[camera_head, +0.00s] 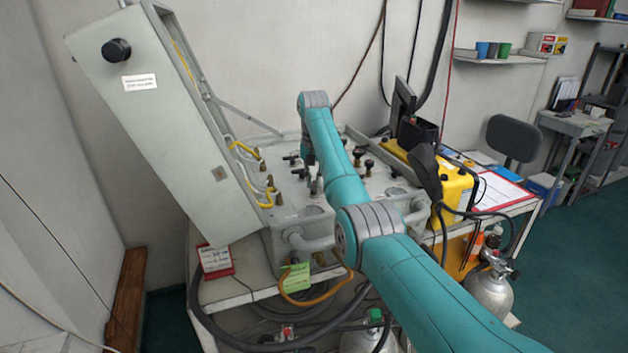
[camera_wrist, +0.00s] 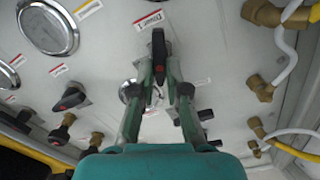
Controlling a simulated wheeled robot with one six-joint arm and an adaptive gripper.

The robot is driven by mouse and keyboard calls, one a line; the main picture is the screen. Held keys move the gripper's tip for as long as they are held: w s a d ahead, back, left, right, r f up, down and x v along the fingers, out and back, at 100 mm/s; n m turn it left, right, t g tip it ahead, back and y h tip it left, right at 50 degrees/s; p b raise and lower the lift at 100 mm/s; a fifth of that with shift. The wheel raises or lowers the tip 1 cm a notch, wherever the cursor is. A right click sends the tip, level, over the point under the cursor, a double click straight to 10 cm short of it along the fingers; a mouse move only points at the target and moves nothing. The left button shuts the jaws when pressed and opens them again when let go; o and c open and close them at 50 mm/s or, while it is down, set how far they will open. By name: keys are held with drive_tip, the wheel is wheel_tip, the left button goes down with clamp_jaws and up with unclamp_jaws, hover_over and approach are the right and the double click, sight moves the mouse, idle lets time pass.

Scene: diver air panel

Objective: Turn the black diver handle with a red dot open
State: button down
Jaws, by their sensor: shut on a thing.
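In the wrist view, a black handle (camera_wrist: 158,45) with a red dot sits on the pale grey panel (camera_wrist: 115,55), its long axis running nearly up and down the picture. My gripper (camera_wrist: 160,70) has one green finger on each side of the handle and is shut on it. A red-edged label is just above the handle. In the head view, the grey panel (camera_head: 285,208) lies in the opened case, and my arm hides part of it. I cannot clearly make out my fingertips or this handle there.
Another black handle with a red dot (camera_wrist: 70,97) and a black knob (camera_wrist: 62,131) are to the left in the wrist view. Round gauges (camera_wrist: 48,27) are at upper left, brass fittings (camera_wrist: 260,86) with hoses at right. The raised case lid (camera_head: 165,120) stands left in the head view.

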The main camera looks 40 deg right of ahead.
drive_tip(key=shift+w+n, duration=0.1)
drive_tip(key=shift+n, duration=1.8)
drive_tip(key=shift+a, duration=0.1)
drive_tip(key=c, duration=1.2)
unclamp_jaws()
